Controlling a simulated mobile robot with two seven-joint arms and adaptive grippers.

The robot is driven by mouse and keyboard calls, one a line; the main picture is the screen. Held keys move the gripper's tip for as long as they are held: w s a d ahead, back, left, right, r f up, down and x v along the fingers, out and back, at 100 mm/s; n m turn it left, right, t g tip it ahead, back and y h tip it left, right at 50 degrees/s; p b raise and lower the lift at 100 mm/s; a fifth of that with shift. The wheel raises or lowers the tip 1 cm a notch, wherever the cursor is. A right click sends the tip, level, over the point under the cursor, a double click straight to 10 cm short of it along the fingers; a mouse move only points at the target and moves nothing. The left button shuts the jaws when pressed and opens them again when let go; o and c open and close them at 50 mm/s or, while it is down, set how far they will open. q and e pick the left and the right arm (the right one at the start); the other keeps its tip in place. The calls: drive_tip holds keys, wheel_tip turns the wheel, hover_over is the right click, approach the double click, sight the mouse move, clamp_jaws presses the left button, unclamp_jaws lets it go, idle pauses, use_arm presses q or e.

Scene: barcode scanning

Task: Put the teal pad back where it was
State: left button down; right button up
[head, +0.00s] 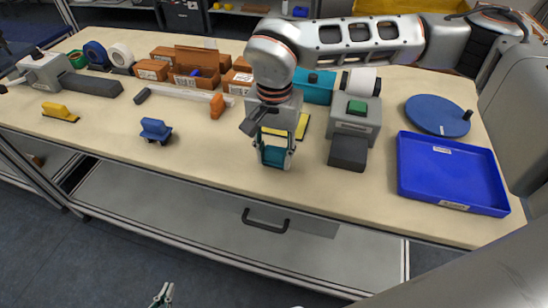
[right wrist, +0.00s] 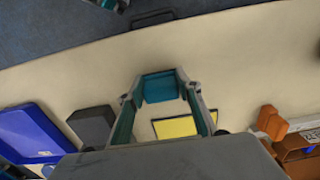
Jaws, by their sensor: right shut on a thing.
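The teal pad (right wrist: 160,87) sits between the fingertips of my right gripper (right wrist: 161,92), which is shut on it. In the head view the teal pad (head: 272,157) shows between the fingers of my right gripper (head: 272,160), over the front middle of the table. I cannot tell whether it touches the tabletop. A yellow pad with a dark border (right wrist: 176,127) lies just behind it, partly hidden by the gripper; it also shows in the head view (head: 302,126). The tips of my left gripper (head: 163,295) show at the bottom edge, below the table; their opening is unclear.
A grey device with a green button (head: 356,118) and a blue tray (head: 452,175) stand to the right, with a blue disc (head: 437,115) behind. A blue-handled tool (head: 155,129) and a yellow one (head: 59,112) lie left. Cardboard boxes (head: 196,75) stand behind. The front left tabletop is clear.

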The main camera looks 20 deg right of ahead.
sight(274, 152)
drive_tip(key=shift+f, duration=0.75)
drive_tip(key=o, duration=1.2)
drive_tip(key=shift+f, duration=0.1)
drive_tip(key=shift+r, duration=0.4)
wheel_tip(274, 152, up, 12)
drive_tip(key=shift+f, duration=0.2)
